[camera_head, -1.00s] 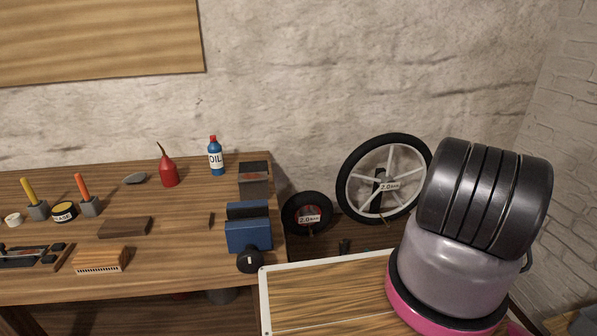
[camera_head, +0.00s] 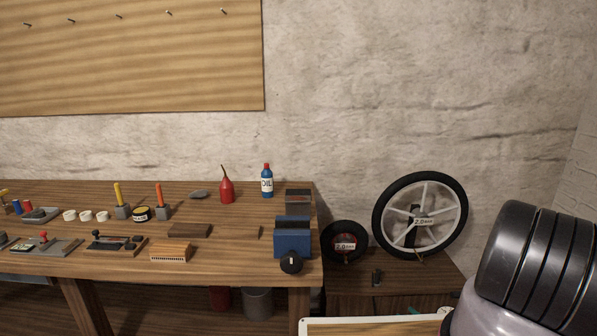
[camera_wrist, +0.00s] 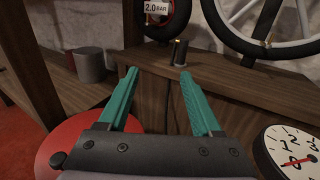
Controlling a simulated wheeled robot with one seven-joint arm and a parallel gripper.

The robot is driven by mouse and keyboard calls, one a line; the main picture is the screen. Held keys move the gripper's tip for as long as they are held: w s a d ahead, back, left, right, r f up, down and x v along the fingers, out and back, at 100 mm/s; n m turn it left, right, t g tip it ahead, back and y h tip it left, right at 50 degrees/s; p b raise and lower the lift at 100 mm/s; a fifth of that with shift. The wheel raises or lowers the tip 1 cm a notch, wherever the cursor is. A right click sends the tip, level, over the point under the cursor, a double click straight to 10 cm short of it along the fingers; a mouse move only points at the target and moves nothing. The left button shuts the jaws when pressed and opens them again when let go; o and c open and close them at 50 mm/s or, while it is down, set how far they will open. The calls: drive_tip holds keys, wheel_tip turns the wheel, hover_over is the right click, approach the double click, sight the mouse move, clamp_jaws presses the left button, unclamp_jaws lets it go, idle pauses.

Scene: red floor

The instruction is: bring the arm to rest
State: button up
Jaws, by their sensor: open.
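My gripper (camera_wrist: 158,74) shows in the wrist view with its two green fingers spread apart. It is open, with nothing between the fingers. It points toward a low wooden cabinet (camera_wrist: 149,95), and a small dark cylinder (camera_wrist: 179,52) on the cabinet top shows beyond the fingertips. In the head view only a dark, ribbed part of my arm shows at the lower right; the gripper is out of that view.
A spoked wheel (camera_head: 460,215) and a small wheel (camera_head: 361,243) stand on the cabinet by the wall. A workbench (camera_head: 225,263) at left holds a blue vise (camera_head: 292,241), an oil bottle (camera_head: 267,183) and tools. A round gauge (camera_wrist: 290,153) is right of my gripper.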

drive_tip(key=w+r+n+g+y, duration=0.3)
drive_tip(key=w+r+n, duration=0.15)
drive_tip(key=r, duration=0.55)
drive_tip(key=w+r+n+g+y, duration=0.25)
drive_tip(key=w+r+n, duration=0.2)
drive_tip(key=r, duration=0.55)
drive_tip(key=w+a+r+n+g+h, duration=0.1)
drive_tip(key=a+r+n+g, duration=0.3)
drive_tip(key=r, duration=0.8)
drive_tip(key=a+r+n+g, duration=0.3)
drive_tip(key=r+g, duration=0.1)
drive_tip(key=r, duration=0.8)
drive_tip(key=s+a+r+n+h, duration=0.35)
drive_tip(key=s+r, duration=0.25)
drive_tip(key=r, duration=0.5)
drive_tip(key=s+a+r+n+h, duration=0.2)
drive_tip(key=s+a+r+n, duration=0.15)
drive_tip(key=s+r, duration=0.5)
drive_tip(key=s+r+n+t+h, duration=0.1)
drive_tip(key=s+r+t+h, duration=0.1)
drive_tip(key=s+r, duration=0.4)
drive_tip(key=s+r+n+t+h, duration=0.2)
drive_tip(key=s+r, duration=0.4)
drive_tip(key=s, duration=0.5)
drive_tip(key=shift+s+a+r+t+h, duration=0.15)
drive_tip(key=shift+s+a+t+h, duration=0.25)
drive_tip(key=shift+h, duration=0.2)
drive_tip(key=shift+w, duration=0.1)
